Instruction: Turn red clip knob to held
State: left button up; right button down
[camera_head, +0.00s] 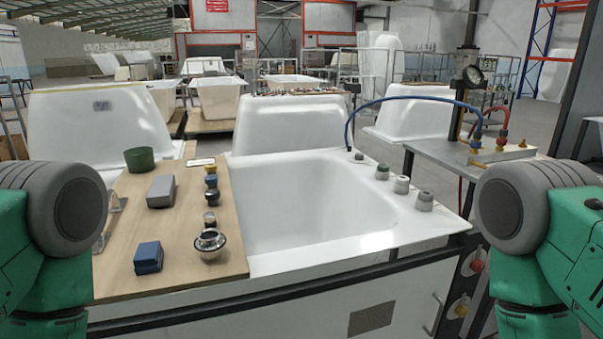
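A red knob (477,265) sits on a dark panel at the right end of the white cabinet front, low in the head view. A yellow knob (462,308) sits below it on the same panel. The red knob is small here, and I cannot read its setting or any marking. Parts of my two arms show at the left and right edges, but neither gripper is in view. My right arm is just to the right of the red knob in the picture.
A white bathtub shell (300,205) fills the middle. A wooden board (185,245) on its left bears a green cylinder (140,159), a grey block (161,191), a blue block (148,257) and a metal fitting (210,243). A metal table (470,155) with hoses stands at right.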

aim_at(477, 266)
jog(key=z, duration=1.2)
